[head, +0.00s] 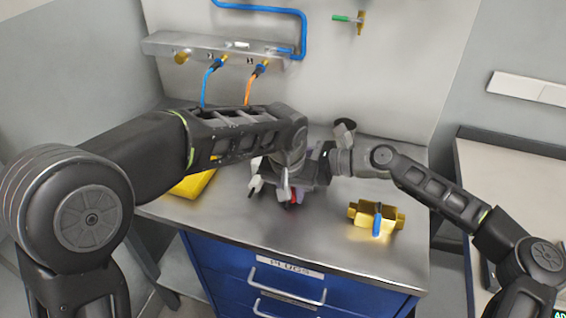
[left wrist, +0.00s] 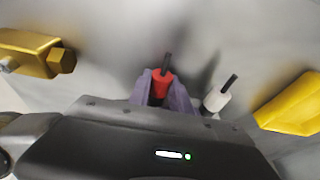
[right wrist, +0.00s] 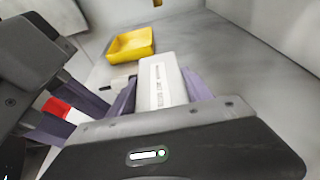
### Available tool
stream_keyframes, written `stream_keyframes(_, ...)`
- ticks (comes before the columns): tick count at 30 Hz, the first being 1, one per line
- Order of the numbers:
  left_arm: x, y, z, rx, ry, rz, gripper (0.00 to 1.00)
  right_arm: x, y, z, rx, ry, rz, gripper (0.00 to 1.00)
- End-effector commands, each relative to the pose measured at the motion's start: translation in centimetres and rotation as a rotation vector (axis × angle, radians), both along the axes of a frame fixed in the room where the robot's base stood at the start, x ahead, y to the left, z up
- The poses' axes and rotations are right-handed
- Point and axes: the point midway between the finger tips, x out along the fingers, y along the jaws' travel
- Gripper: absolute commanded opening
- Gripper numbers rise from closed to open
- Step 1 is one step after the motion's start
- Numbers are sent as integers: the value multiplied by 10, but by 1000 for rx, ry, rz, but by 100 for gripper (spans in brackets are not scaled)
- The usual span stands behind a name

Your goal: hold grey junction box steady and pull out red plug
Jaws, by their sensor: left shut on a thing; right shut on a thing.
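The red plug (left wrist: 160,84) is between the purple fingers of my left gripper (left wrist: 163,92), which is shut on it; a black cable end sticks out of it. A bit of its red shows in the head view (head: 296,194) below the gripper and in the right wrist view (right wrist: 57,107). In the head view my arms hide most of the box. I cannot tell whether plug and box still touch.
A white plug (left wrist: 217,98) is close beside the left gripper. A yellow tray (right wrist: 130,45) lies behind. A brass-coloured fitting with a blue handle (head: 376,218) stands at the right front of the bench. The bench front (head: 250,228) is clear.

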Motion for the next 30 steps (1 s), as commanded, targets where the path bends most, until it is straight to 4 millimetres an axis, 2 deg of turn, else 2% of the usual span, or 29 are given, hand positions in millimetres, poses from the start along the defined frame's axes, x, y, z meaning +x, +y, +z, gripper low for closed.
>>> stream_keyframes(11, -5, 2, 1, -1, -2, 1, 0, -1, 1, 0, 0, 0, 3, 10)
stream_keyframes(30, -31, 10, 1, -1, -3, 0, 0, -1, 1, 0, 0, 0, 4, 10)
